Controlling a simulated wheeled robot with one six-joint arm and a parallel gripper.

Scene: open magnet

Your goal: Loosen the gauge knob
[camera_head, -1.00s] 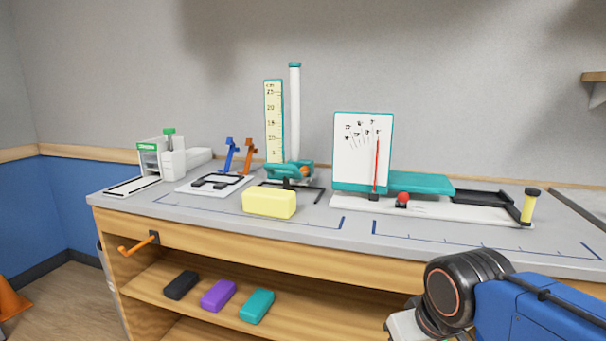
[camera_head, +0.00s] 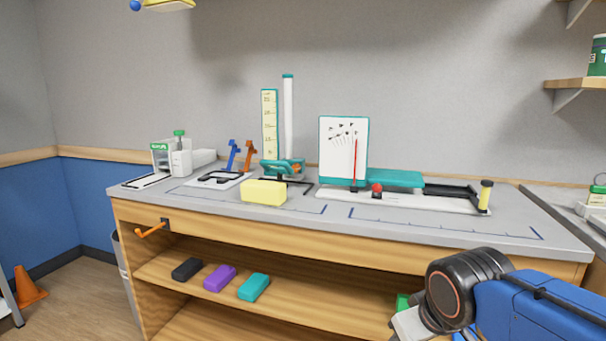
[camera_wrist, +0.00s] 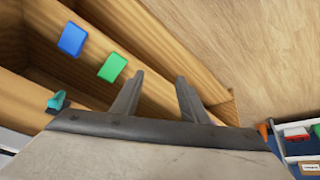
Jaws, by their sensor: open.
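A vertical scale gauge (camera_head: 270,125) stands on the bench next to a clear tube (camera_head: 288,118), on a teal base with a small orange knob (camera_head: 296,168). To its right a white dial panel (camera_head: 335,150) has a red needle, and a red knob (camera_head: 377,188) sits at its foot. A device at the left has a green-topped knob (camera_head: 179,134). I cannot tell for sure which is the gauge knob. My gripper (camera_wrist: 158,85) is open and empty in the wrist view, over the shelf area and away from all the knobs. Its fingertips are hidden in the head view.
The grey bench (camera_head: 300,222) has a yellow block (camera_head: 264,192) near the front. Below, a wooden shelf holds black, purple and teal blocks (camera_head: 253,287). The wrist view shows blue (camera_wrist: 72,39) and green blocks (camera_wrist: 112,67).

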